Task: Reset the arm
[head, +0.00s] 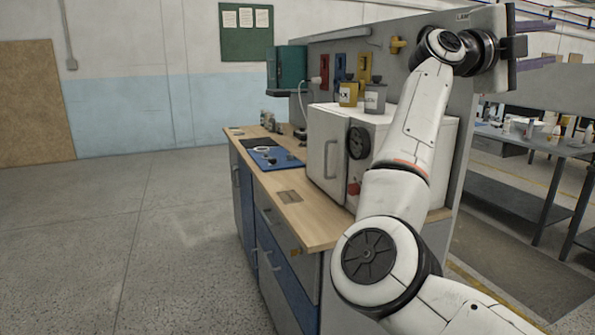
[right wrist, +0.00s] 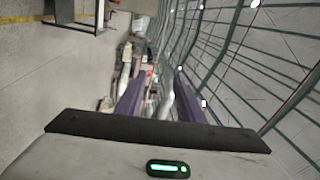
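My right arm (head: 418,120) is raised and stretched out on the right side of the head view. My right gripper (head: 540,44) is at the top right, high beside the grey back panel. Its two purple fingers stand apart with nothing between them. In the right wrist view the same gripper (right wrist: 158,95) shows two separated fingers, with only distant background beyond them. My left gripper is not in view.
A wooden-topped workbench (head: 318,218) stands at centre, carrying a white oven-like box (head: 327,155), two containers and a blue mat (head: 268,158). The grey panel (head: 490,75) rises close behind my arm. A grey table (head: 540,143) stands right. Left floor is clear.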

